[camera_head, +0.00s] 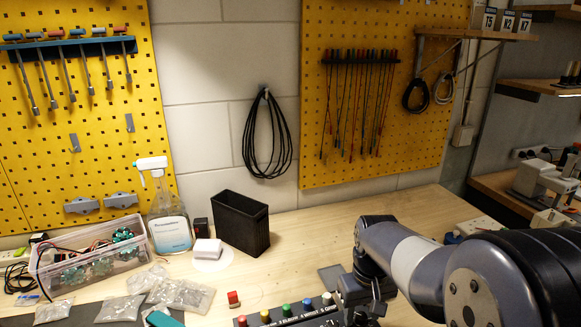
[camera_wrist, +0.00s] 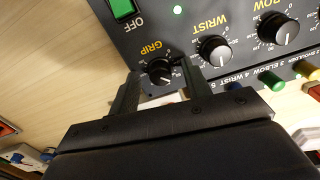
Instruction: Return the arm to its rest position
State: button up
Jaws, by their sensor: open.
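My arm (camera_head: 415,265) reaches in from the right in the head view, bent down toward the front of the bench. In the wrist view my gripper (camera_wrist: 158,82) is open, its two dark fingers apart and nothing held. The fingertips are close to the GRIP knob (camera_wrist: 161,72) of a dark control panel (camera_wrist: 150,40), which shows between them; I cannot tell whether they touch it. The WRIST knob (camera_wrist: 214,50) and another knob (camera_wrist: 278,28) lie to the right. In the head view the fingertips are hidden low in the picture.
A row of coloured buttons (camera_head: 288,311) stands at the bench front. A black bin (camera_head: 240,223), a spray bottle (camera_head: 168,215) and a clear box of parts (camera_head: 92,257) stand further back left. Bags of parts (camera_head: 180,295) lie front left. The wooden bench (camera_head: 425,206) is clear at the back right.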

jog(key=m+b, duration=0.1)
jog(key=m, duration=0.3)
jog(key=m+b, duration=0.1)
jog(key=m, duration=0.2)
jog(key=shift+a+f+m, duration=0.1)
jog(key=shift+m, duration=0.3)
jog(key=m+b, duration=0.1)
jog(key=m, duration=0.3)
jog(key=shift+m+b, duration=0.85)
jog(key=shift+m, duration=0.75)
jog(key=shift+a+r, duration=0.1)
jog(key=shift+r, duration=0.1)
